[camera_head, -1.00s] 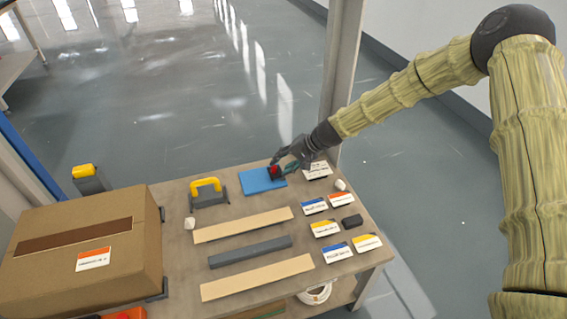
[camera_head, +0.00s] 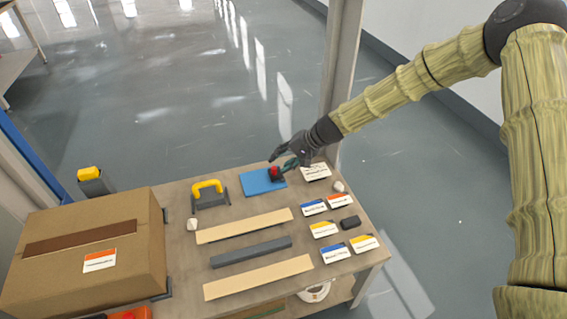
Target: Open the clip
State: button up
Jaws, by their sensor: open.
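A small dark clip with a red part (camera_head: 275,173) stands on the right part of a blue pad (camera_head: 258,184) near the table's far edge. My gripper (camera_head: 281,162) is open just above and behind the clip, with its dark fingers pointing left and down. The fingers partly cover the clip's far side. I cannot tell whether the fingers touch it, and the clip is too small to show whether it is open or shut.
A yellow-handled clamp (camera_head: 209,193) stands left of the pad. A cardboard box (camera_head: 85,240) fills the table's left end. Wooden strips (camera_head: 245,226), a grey strip (camera_head: 250,252) and several labelled cards (camera_head: 335,253) lie nearer. A white card (camera_head: 317,171) lies right of the clip.

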jog(key=s+r+p, duration=0.3)
jog(key=r+p, duration=0.1)
jog(key=r, duration=0.3)
jog(key=shift+a, duration=0.25)
dwell(0.6)
jog(key=shift+s+p, duration=0.1)
jog(key=shift+p, duration=0.25)
jog(key=v, duration=1.2)
jog(key=shift+d+f, duration=0.1)
jog(key=shift+f, duration=0.05)
dwell(0.3)
